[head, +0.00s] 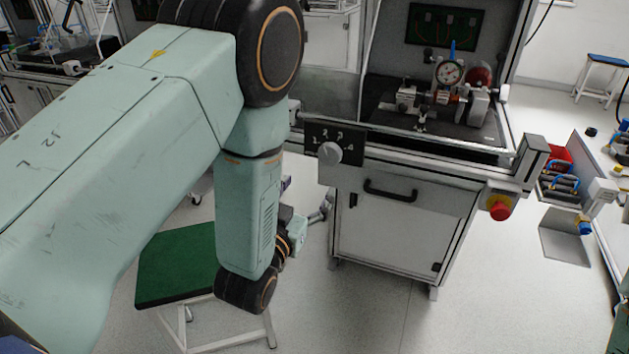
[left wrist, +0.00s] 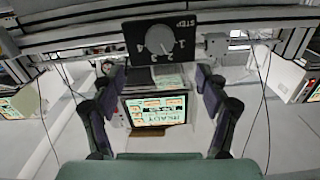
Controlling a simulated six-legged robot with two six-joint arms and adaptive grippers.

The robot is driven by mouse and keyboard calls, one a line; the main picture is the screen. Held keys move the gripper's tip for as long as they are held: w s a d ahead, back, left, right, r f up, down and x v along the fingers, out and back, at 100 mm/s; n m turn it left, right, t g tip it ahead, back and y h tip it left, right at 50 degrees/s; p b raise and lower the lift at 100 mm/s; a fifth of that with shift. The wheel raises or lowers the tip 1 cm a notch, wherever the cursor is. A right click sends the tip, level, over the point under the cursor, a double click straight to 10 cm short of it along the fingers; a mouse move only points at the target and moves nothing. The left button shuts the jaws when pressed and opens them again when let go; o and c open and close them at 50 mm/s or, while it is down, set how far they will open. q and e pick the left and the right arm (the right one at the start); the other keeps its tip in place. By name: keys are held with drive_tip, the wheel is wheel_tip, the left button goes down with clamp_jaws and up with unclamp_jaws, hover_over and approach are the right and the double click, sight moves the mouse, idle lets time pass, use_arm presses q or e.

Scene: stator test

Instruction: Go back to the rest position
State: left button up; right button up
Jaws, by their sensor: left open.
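My left arm crosses the left half of the head view. My left gripper (head: 318,212) is mostly hidden behind its forearm, below the bench front. In the left wrist view the left gripper's dark fingers (left wrist: 160,105) stand wide apart with nothing between them. Beyond them is a grey knob (left wrist: 160,40) on a black panel marked STEP, apart from the fingers. The knob also shows in the head view (head: 328,153), above the gripper. My right gripper does not show.
The test bench (head: 400,225) with a dial gauge (head: 449,72) stands ahead. A red stop button (head: 500,210) is at its right corner. A green-topped stool (head: 175,265) stands under my left arm. A lit screen (left wrist: 157,112) shows between the fingers.

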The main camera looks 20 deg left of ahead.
use_arm(q)
drive_tip(key=s+a+f+g, duration=0.2)
drive_tip(key=s+f+g, duration=0.8)
drive_tip(key=f, duration=0.6)
drive_tip(key=s+f+g, duration=0.4)
drive_tip(key=s, duration=0.8)
drive_tip(key=s+a+f+n+g, duration=0.1)
drive_tip(key=s+f+g, duration=0.3)
drive_tip(key=s, duration=0.9)
drive_tip(key=shift+a+n, duration=0.15)
drive_tip(key=shift+n, duration=0.15)
drive_tip(key=shift+f+y, duration=0.1)
drive_tip(key=shift+y, duration=0.2)
